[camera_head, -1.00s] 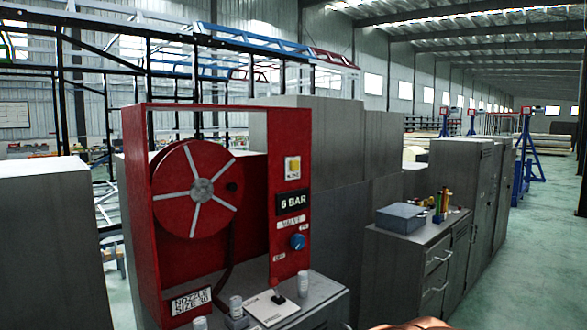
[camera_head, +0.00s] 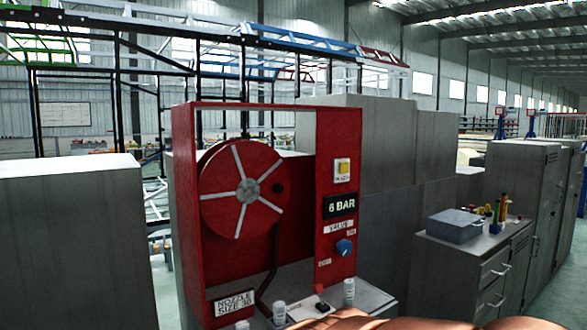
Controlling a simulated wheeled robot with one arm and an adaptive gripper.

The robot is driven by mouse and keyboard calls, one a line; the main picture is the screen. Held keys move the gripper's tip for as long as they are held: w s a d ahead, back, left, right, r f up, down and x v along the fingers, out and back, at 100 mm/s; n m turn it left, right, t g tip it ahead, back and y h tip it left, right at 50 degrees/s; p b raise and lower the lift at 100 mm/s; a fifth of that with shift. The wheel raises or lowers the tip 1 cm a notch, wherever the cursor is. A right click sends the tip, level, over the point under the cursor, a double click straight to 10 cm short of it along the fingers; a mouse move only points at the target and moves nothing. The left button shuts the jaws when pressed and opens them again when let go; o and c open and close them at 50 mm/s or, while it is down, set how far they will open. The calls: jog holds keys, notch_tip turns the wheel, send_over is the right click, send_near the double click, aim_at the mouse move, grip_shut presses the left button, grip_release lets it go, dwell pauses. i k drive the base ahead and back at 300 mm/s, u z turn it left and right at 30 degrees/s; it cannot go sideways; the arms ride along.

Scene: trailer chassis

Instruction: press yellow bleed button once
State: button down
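The yellow bleed button (camera_head: 343,166) sits in a pale square housing on the upper right panel of a red hose-reel station (camera_head: 181,190). Below it are a "6 BAR" display (camera_head: 340,206) and a blue valve knob (camera_head: 344,247). The reel (camera_head: 242,189) with pale spokes fills the left of the station. My gripper is not in view. An orange-brown shape at the bottom edge is blurred, and I cannot tell what it is.
A grey cabinet (camera_head: 75,245) stands at the left. Small white-capped containers (camera_head: 279,312) stand on the surface below the station. A grey drawer cabinet (camera_head: 490,275) at the right carries a blue-grey box (camera_head: 455,226). Open floor (camera_head: 562,275) lies at far right.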

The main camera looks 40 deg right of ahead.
aim_at(344, 166)
jog(key=u, duration=0.05)
jog(key=i, duration=0.95)
jog(key=z, duration=0.65)
